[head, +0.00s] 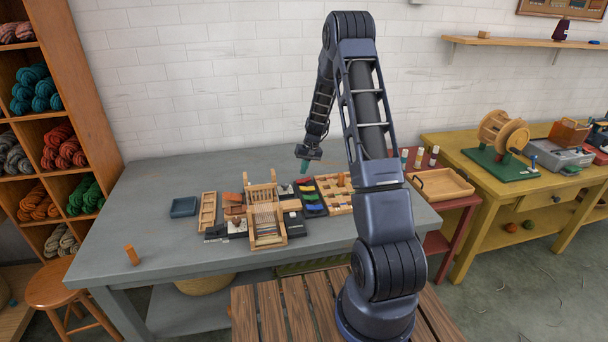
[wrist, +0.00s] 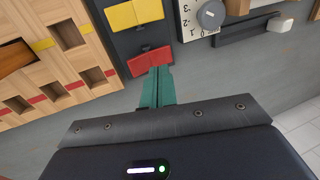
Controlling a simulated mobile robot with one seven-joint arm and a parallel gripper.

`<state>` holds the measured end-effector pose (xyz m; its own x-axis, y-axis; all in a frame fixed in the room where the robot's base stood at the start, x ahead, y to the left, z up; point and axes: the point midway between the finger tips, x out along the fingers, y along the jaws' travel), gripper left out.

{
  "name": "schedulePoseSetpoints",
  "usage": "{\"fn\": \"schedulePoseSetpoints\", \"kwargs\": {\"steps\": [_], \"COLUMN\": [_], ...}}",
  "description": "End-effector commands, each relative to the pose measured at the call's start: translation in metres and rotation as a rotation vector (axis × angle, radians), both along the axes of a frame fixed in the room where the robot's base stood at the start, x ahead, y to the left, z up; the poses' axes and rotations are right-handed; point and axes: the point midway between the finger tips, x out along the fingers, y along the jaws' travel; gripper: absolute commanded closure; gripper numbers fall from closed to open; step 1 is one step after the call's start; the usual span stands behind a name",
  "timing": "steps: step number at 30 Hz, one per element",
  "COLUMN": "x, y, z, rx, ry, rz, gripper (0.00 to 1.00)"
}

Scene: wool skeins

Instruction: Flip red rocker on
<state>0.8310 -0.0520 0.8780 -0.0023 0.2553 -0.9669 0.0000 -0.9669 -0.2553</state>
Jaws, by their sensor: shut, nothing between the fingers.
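The red rocker (wrist: 150,60) sits at the end of a dark switch panel (wrist: 128,43) in the wrist view, below a yellow rocker (wrist: 134,13). It shows two red faces with a crease between them; which face is pressed I cannot tell. My gripper (wrist: 158,72) has teal fingers, shut together and empty. Their tips overlap the rocker's lower edge in the wrist view; whether they touch it I cannot tell. In the head view my gripper (head: 304,168) points down over the back end of the row of coloured rockers (head: 311,197).
A wooden compartment tray (wrist: 52,60) lies beside the panel. On its other side are a dial (wrist: 210,14) and a slider with a white knob (wrist: 279,24). A small wooden loom (head: 266,215) stands nearby on the grey table (head: 155,245). The table's left part is mostly clear.

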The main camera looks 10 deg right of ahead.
Motion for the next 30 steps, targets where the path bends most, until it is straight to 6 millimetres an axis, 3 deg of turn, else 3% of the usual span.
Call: {"fn": "schedulePoseSetpoints", "kwargs": {"steps": [9,15,21,30], "x": [0.000,0.000,0.000,0.000], "y": [0.000,0.000,0.000,0.000], "z": [0.065,0.095,0.108,0.110], "rx": [0.000,0.000,0.000,0.000], "ry": [-0.003,-0.002,-0.001,0.000], "rz": [0.001,0.000,0.000,0.000], "gripper": [1.00,1.00,1.00,1.00]}}
